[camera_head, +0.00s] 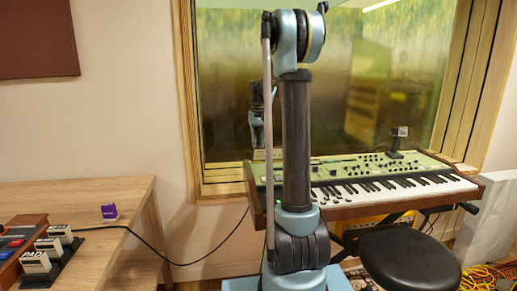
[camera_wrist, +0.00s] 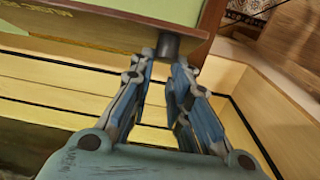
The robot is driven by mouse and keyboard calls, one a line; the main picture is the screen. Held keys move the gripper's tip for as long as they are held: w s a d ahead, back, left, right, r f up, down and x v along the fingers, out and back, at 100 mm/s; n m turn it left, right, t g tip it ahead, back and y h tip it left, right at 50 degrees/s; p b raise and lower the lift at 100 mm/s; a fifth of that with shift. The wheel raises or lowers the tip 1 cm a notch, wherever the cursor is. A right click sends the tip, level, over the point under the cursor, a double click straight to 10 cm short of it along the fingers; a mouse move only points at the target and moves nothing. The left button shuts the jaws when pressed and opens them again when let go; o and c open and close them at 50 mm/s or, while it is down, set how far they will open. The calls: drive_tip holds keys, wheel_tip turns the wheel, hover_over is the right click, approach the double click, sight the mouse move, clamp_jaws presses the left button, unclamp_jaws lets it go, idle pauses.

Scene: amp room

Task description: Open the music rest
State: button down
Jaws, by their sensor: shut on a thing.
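A keyboard with a green panel (camera_head: 345,167) and wooden ends stands behind my arm in the head view. No part there can be clearly told as the music rest. A short dark grey cylindrical part (camera_wrist: 168,45) stands out below that edge. My gripper (camera_wrist: 166,62) has its two fingers close on either side of this part and is shut on it. In the head view my gripper is hidden behind my arm.
A black round stool (camera_head: 408,262) stands in front of the keyboard. A small dark device (camera_head: 397,141) stands on its panel. Yellow cables (camera_head: 480,277) lie at right. A wood-framed window (camera_head: 215,100) is behind.

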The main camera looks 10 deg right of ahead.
drive_tip(key=c, duration=2.4)
unclamp_jaws()
drive_tip(key=shift+w+f, duration=0.2)
drive_tip(key=shift+w, duration=1)
drive_tip(key=c, duration=1.5)
unclamp_jaws()
drive_tip(key=shift+s, duration=0.1)
drive_tip(key=shift+r, duration=0.1)
wheel_tip(320, 180, up, 12)
drive_tip(key=shift+f, duration=0.1)
